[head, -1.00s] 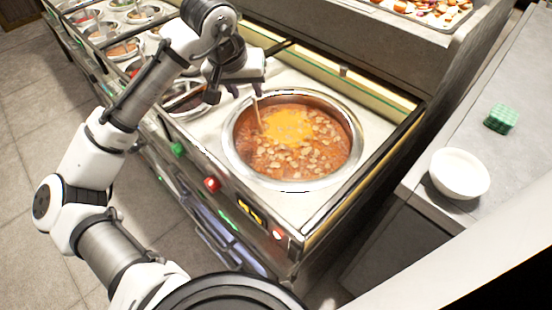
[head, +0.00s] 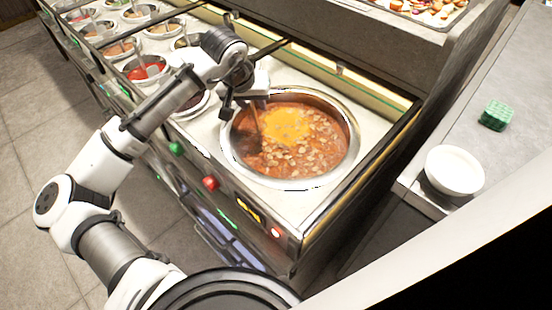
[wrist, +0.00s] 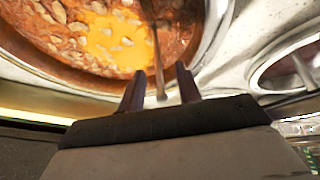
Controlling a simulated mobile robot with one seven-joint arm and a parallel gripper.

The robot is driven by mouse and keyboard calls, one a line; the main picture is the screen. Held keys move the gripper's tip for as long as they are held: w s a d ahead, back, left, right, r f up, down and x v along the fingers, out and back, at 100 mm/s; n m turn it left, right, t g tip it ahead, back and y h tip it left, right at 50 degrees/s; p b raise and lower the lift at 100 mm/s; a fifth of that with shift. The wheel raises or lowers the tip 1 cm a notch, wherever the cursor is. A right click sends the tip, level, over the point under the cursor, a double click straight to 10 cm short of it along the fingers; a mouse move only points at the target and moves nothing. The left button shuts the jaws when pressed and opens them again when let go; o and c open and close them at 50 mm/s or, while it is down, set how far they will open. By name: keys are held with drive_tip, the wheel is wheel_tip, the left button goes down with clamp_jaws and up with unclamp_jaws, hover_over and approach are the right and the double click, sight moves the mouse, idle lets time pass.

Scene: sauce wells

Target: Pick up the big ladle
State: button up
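The big ladle (head: 256,120) stands tilted in the large pot of orange-red stew (head: 345,165), its thin handle rising at the left side. Its bowl is hidden in the stew. My gripper (head: 241,108) is at the pot's left rim, by the upper end of the handle. In the wrist view my gripper (wrist: 159,70) is open, with its two fingers spread. The ladle handle (wrist: 157,60) appears between them, with a gap on both sides. I cannot tell how deep it sits between the fingers.
Several smaller sauce wells (head: 146,70) line the counter at the upper left. A raised shelf with a food tray (head: 425,15) stands behind. A white bowl (head: 454,171) and a green block (head: 496,115) sit on the grey counter at right.

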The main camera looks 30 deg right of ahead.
clamp_jaws()
drive_tip(key=shift+r, duration=0.1)
wheel_tip(320, 180, up, 20)
idle(0.6)
